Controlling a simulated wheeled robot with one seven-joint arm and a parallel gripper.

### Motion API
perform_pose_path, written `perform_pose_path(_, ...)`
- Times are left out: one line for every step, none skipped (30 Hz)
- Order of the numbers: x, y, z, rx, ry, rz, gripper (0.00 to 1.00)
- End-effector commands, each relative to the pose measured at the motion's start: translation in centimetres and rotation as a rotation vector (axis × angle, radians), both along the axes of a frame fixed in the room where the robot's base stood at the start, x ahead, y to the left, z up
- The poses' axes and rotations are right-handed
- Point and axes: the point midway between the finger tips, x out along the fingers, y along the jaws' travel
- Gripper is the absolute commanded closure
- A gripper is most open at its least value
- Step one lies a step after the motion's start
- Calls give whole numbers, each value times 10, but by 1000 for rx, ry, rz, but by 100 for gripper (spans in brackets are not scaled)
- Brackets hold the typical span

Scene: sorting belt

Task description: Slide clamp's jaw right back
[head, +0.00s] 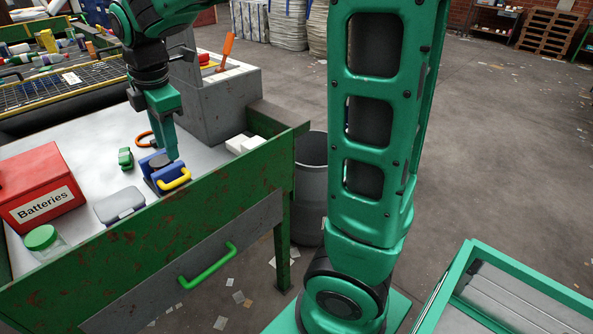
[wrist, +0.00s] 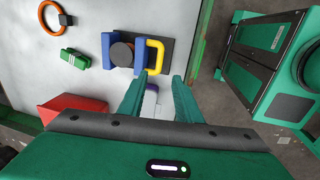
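The clamp (head: 160,168) sits on the grey bench top near its front edge. In the wrist view the clamp has a dark base (wrist: 168,62), two blue jaws (wrist: 106,49) (wrist: 139,55) and a yellow loop handle (wrist: 161,57) on its right side. A dark round piece (wrist: 122,54) lies between the jaws; I cannot tell whether both touch it. My gripper (head: 173,157) hangs at the clamp in the head view, hiding part of it. In the wrist view my gripper (wrist: 160,76) is open, its fingertips just below the handle, with nothing visibly held.
A red Batteries box (head: 40,187), a grey case (head: 119,205), a green-lidded jar (head: 43,240) and a green piece (head: 125,158) stand nearby. An orange ring (wrist: 51,17) lies beyond. A raised green edge (head: 150,240) borders the bench front. A grey block (head: 215,100) stands behind.

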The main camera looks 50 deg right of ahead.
Motion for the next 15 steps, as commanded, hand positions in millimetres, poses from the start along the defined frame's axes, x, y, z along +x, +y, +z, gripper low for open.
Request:
perform_pose_path(-6, -11, -2, 4, 6, -50, 69)
perform_pose_path(-9, -15, -3, 7, 9, -77, 69)
perform_pose_path(-13, -20, -3, 11, 11, -114, 69)
perform_pose_path(-16, -24, -3, 14, 14, -140, 69)
perform_pose_path(-19, -29, -4, 18, 15, -168, 69)
perform_pose_path(-23, -34, -4, 21, 18, -205, 69)
perform_pose_path(-26, -38, -5, 24, 21, -231, 69)
perform_pose_path(-29, -42, -5, 27, 22, -260, 69)
perform_pose_path(-33, -48, -6, 31, 24, -297, 69)
perform_pose_path(-37, -51, -6, 34, 26, -324, 69)
perform_pose_path(-40, -55, -7, 37, 29, -351, 69)
perform_pose_path(-45, -60, -7, 40, 31, -389, 69)
perform_pose_path(-48, -64, -8, 43, 33, -417, 69)
perform_pose_path(-52, -68, -8, 46, 36, -446, 69)
perform_pose_path(-57, -72, -9, 51, 39, -482, 69)
